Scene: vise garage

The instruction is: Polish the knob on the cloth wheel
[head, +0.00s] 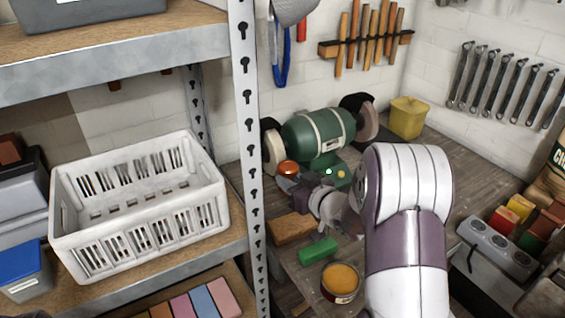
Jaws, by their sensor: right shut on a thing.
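A green bench grinder (318,132) stands on the bench against the back wall. Its pale cloth wheel (272,148) is on the left end, and a brownish wheel (367,121) is on the right end. My right gripper (289,183) is in front of the left wheel, shut on a shiny copper-coloured knob (288,167). The knob is at the lower front of the cloth wheel; I cannot tell whether they touch. My right arm hides part of the bench and the gripper's far side. My left gripper is not in view.
A brown block (291,228), a green bar (318,251) and a round tin (340,282) lie on the near bench. A yellow box (407,117) stands right of the grinder. A metal shelf post (248,150) rises close on the left, beside a white crate (140,210).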

